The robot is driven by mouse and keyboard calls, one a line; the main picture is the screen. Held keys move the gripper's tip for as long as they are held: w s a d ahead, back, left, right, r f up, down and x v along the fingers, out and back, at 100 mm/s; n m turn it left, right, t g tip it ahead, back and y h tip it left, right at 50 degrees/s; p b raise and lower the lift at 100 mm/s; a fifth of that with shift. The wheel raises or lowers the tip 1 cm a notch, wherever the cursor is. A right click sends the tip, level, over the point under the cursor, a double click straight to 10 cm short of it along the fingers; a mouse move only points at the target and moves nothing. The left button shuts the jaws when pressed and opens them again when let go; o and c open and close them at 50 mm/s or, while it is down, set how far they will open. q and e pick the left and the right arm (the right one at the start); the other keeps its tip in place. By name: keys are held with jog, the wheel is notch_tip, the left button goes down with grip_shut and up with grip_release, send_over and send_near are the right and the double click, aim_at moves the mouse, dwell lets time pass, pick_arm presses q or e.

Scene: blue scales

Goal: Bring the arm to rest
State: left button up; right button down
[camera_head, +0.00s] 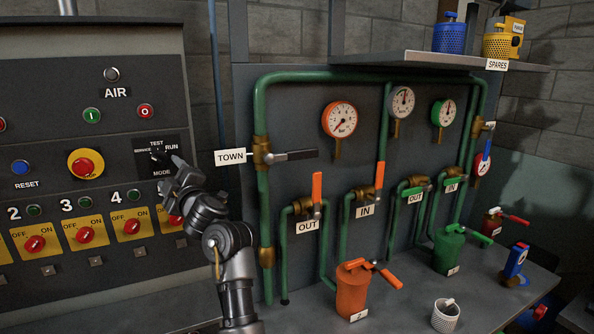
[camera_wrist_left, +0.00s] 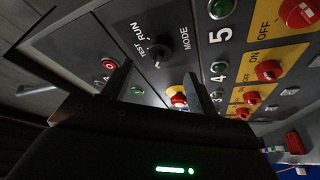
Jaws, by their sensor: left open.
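My left gripper (camera_head: 178,172) is in front of the control panel (camera_head: 50,110), just below and right of the black MODE knob (camera_head: 157,155). In the left wrist view the gripper (camera_wrist_left: 158,92) has its two fingers wide apart with nothing between them. The MODE knob (camera_wrist_left: 159,53) shows beyond the fingertips, apart from them, with the TEST and RUN labels beside it. My left arm (camera_head: 232,262) rises from the bottom of the head view and hides part of the panel's lower right. My right gripper is not in view.
Red switches (camera_head: 131,226) on yellow plates line the panel's lower part. Right of the arm are green pipes (camera_head: 262,200) and the TOWN valve lever (camera_head: 293,156). An orange canister (camera_head: 352,290), a green canister (camera_head: 448,252) and a white cup (camera_head: 445,316) stand on the bench.

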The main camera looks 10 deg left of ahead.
pick_arm(q)
jog(key=s+d+f+m+t+h, duration=0.1)
jog(key=s+d+f+m+h, duration=0.25)
jog(key=f+m, duration=0.45)
jog(key=s+d+f+m+t+h, duration=0.1)
jog(key=s+d+f+m+h, duration=0.3)
jog(key=f, duration=0.7)
jog(key=s+d+f+m+t+h, duration=0.15)
jog(key=d+f+m+h, duration=0.35)
jog(key=f, duration=0.5)
jog(key=s+d+f+m+g+h, duration=0.2)
jog(key=s+d+f+m+g, duration=0.3)
jog(key=s, duration=0.6)
jog(key=s+d+f+g+h, duration=0.1)
jog(key=s+f+g, duration=0.2)
jog(key=s+f, duration=0.5)
jog(key=s+d+f+m+g+h, duration=0.2)
jog(key=s+d+f+m+g, duration=0.15)
jog(key=s, duration=0.95)
notch_tip(320, 180, down, 26)
jog(key=g, duration=0.1)
jog(key=s+a+f, duration=0.1)
jog(key=s+f, duration=0.7)
jog(key=s+a+f+g, duration=0.1)
jog(key=s+a+f, duration=0.1)
jog(key=s+f, duration=0.6)
jog(key=shift+s+a+f, duration=0.25)
jog(key=shift+s+f, duration=0.05)
jog(key=shift+s, duration=0.25)
jog(key=shift+y, duration=0.25)
